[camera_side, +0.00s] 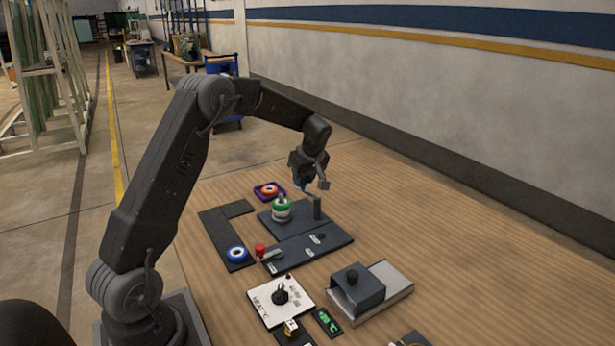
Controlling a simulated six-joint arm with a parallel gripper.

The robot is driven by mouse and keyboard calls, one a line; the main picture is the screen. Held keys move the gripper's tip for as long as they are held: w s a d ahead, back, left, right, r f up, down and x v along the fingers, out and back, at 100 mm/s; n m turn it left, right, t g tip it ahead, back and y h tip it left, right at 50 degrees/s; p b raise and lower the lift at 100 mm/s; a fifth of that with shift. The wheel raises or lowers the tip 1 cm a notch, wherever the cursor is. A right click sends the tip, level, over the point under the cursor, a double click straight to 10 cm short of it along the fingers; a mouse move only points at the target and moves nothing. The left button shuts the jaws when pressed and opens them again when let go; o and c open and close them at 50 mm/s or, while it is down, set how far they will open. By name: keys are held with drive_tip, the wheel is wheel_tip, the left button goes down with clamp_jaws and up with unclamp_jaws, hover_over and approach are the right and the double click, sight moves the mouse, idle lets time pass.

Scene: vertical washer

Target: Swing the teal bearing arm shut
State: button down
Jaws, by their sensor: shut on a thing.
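The teal bearing arm (307,190) shows only as a small blue-teal sliver just under my gripper, above the dark base plate. My gripper (312,183) is shut on it, and the fingers hide most of it. A dark upright post (317,207) stands just below and to the right of the fingers. A green and white round stack (282,211) with a grey pin on top stands to the left on the base plate (318,243). The exact angle of the bearing arm cannot be told.
A purple tray with an orange-red ring (268,190) lies behind the stack. A dark bracket (213,226) with a blue and white ring (238,254) is at left. A red-knobbed lever (261,249), a heat dial panel (279,300) and a grey sliding box (356,290) lie nearer. The right of the table is clear.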

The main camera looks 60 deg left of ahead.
drive_tip(key=shift+s+d+n+g+h, duration=0.25)
drive_tip(key=shift+s+d+n+g, duration=0.2)
drive_tip(key=shift+n, duration=1)
drive_tip(key=shift+s+d+n+g+h, duration=0.25)
drive_tip(key=shift+s+n+g, duration=0.3)
drive_tip(key=shift+n, duration=0.85)
drive_tip(key=shift+s+d+n+g+h, duration=0.2)
drive_tip(key=shift+s+d+n+g, duration=0.3)
drive_tip(key=shift+n, duration=0.95)
drive_tip(key=c, duration=0.9)
unclamp_jaws()
drive_tip(key=v, duration=1.3)
drive_tip(key=shift+w+d+r, duration=0.1)
drive_tip(key=shift+w+r, duration=0.1)
drive_tip(key=shift+r, duration=0.15)
